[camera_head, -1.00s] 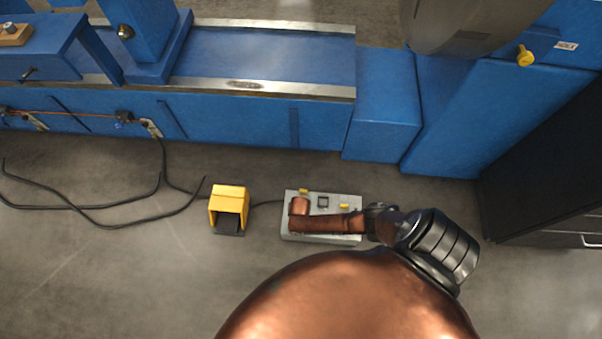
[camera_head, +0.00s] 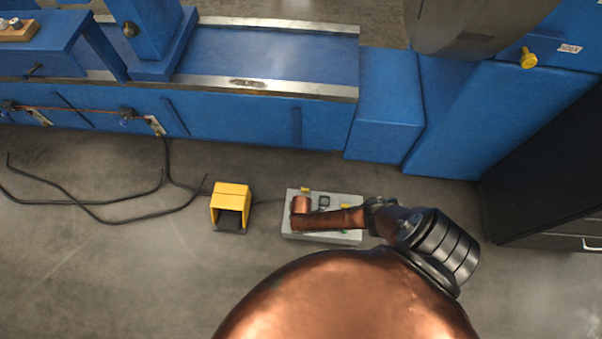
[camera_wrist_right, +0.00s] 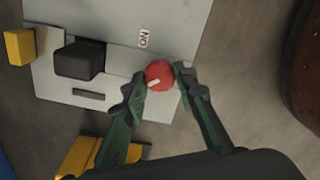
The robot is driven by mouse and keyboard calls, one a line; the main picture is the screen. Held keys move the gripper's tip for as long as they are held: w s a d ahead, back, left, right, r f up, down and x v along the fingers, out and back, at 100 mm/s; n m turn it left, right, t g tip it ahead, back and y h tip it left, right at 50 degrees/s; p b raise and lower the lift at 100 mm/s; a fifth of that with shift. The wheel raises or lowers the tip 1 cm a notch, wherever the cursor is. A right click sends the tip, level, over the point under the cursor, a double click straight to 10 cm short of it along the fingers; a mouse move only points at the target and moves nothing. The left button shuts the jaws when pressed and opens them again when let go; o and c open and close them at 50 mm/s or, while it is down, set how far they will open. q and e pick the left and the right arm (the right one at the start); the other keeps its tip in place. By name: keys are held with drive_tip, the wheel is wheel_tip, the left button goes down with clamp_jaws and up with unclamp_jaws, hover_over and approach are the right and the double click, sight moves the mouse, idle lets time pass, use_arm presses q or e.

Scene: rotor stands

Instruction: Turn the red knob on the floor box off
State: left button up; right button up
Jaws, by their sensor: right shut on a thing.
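The floor box (camera_head: 350,237) is a pale grey box on the floor in front of the blue machine; my right arm covers much of its top in the head view. In the right wrist view the box's grey face (camera_wrist_right: 205,25) carries the round red knob (camera_wrist_right: 158,70), which has a short white mark, and a small label (camera_wrist_right: 143,39) that reads "ON" turned sideways. My right gripper (camera_wrist_right: 160,78) has one dark green finger on each side of the knob and is shut on it. The knob is hidden in the head view. My left gripper is out of view.
A yellow foot pedal (camera_head: 231,194) stands left of the box. Black cables (camera_head: 95,205) lie on the floor further left. The blue machine (camera_head: 250,118) runs behind, and a dark cabinet (camera_head: 545,180) stands at right. A black block (camera_wrist_right: 80,60) rises near the knob.

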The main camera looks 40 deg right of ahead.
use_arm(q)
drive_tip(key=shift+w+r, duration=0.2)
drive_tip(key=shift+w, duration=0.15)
use_arm(e)
drive_tip(key=shift+s+d+n, duration=0.1)
drive_tip(key=shift+d+n, duration=0.05)
drive_tip(key=shift+n, duration=0.35)
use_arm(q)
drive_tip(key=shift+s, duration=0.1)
use_arm(e)
drive_tip(key=o, duration=1.2)
drive_tip(key=shift+c, duration=0.2)
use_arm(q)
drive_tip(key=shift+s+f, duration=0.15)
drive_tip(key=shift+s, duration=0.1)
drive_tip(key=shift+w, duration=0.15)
use_arm(e)
wheel_tip(320, 180, up, 12)
